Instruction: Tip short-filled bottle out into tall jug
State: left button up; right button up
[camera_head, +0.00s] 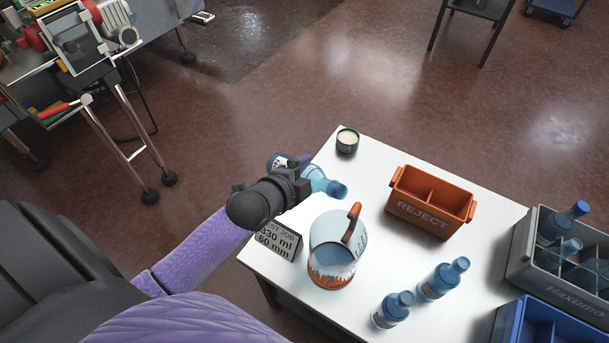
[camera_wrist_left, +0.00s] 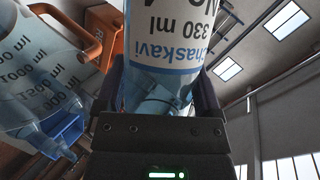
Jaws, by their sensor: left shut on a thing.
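My left gripper (camera_head: 300,176) is shut on a blue bottle (camera_head: 318,181), held tilted well over, its neck pointing right. In the left wrist view the bottle (camera_wrist_left: 170,45) shows a white label reading 330 ml, upside down, between the fingers. The clear tall jug (camera_head: 326,262) with an orange handle and base stands on the white table, nearer me than the bottle's neck. The jug's marked side (camera_wrist_left: 40,90) also shows at the left of the wrist view. I cannot tell whether liquid is leaving the bottle. My right gripper is not in view.
A grey crate (camera_head: 560,290) with bottles and a blue crate (camera_head: 535,325) are at the right.

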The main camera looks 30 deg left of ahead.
pick_arm(q)
jog(key=shift+a+f+m+b, duration=0.15)
jog(key=shift+f+m+b, duration=0.2)
jog(key=shift+b, duration=0.5)
jog(key=shift+w+a+f+m+t+y, duration=0.1)
jog(key=shift+a+f+m+t+y, duration=0.05)
jog(key=shift+f+m+t+y, duration=0.35)
jog(key=shift+f+m+y+b, duration=0.5)
jog(key=shift+f+b, duration=0.3)
jog(key=shift+b, duration=0.1)
jog(key=shift+f+t+b, duration=0.25)
jog(key=shift+t+b, duration=0.05)
jog(key=shift+b, duration=0.05)
jog(key=shift+f+m+y+b, duration=0.4)
jog(key=shift+m+b, duration=0.05)
jog(key=shift+b, duration=0.05)
jog(key=shift+d+r+m+t+y, duration=0.2)
jog(key=shift+r+m+t+y, duration=0.1)
jog(key=shift+r+m+t, duration=0.15)
jog(key=shift+d+r+m+t, duration=0.15)
jog(key=shift+r+m+t, duration=0.1)
jog(key=shift+r+m, duration=0.25)
jog(key=shift+r, duration=0.1)
